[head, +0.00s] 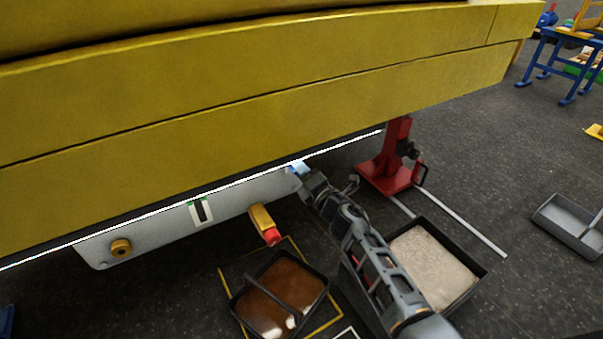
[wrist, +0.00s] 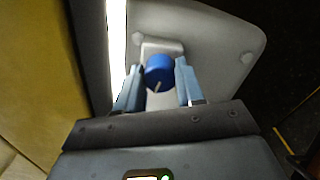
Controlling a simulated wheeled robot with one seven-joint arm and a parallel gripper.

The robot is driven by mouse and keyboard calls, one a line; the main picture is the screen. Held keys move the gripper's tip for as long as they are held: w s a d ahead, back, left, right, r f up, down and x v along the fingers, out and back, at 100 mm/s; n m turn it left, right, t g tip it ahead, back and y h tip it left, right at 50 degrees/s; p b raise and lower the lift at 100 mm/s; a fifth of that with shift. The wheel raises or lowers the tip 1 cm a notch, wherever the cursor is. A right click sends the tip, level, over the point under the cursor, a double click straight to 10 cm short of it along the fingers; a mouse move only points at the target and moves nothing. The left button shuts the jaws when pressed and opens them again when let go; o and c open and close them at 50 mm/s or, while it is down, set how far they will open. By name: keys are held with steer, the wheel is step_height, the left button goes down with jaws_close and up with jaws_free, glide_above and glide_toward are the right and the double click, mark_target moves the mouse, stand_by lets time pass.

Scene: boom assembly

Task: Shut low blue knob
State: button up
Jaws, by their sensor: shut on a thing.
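The low blue knob (wrist: 158,71) shows in the wrist view on the end of a grey panel, with a pale pointer line on its face. My gripper (wrist: 157,84) has one finger on each side of the knob and is shut on it. In the head view my gripper (head: 299,169) is at the right end of the grey panel (head: 160,222), under the yellow boom (head: 250,120). The knob is hidden there behind my gripper and the boom's edge.
A yellow valve with a red tip (head: 265,225) and a brass knob (head: 121,248) sit on the panel. A tray of brown liquid (head: 280,295) and a tray of pale grit (head: 435,262) lie on the floor. A red stand (head: 390,165) is close by on the right.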

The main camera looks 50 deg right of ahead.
steer(key=n+b, duration=0.2)
steer(key=n, duration=0.9)
steer(key=shift+a+f+n+b, duration=0.1)
steer(key=shift+n+b, duration=0.2)
steer(key=shift+n, duration=0.1)
stand_by(0.3)
steer(key=o, duration=1)
steer(key=shift+o, duration=0.2)
steer(key=v, duration=0.7)
steer(key=shift+s+p, duration=0.35)
steer(key=shift+s, duration=0.05)
steer(key=shift+a, duration=0.15)
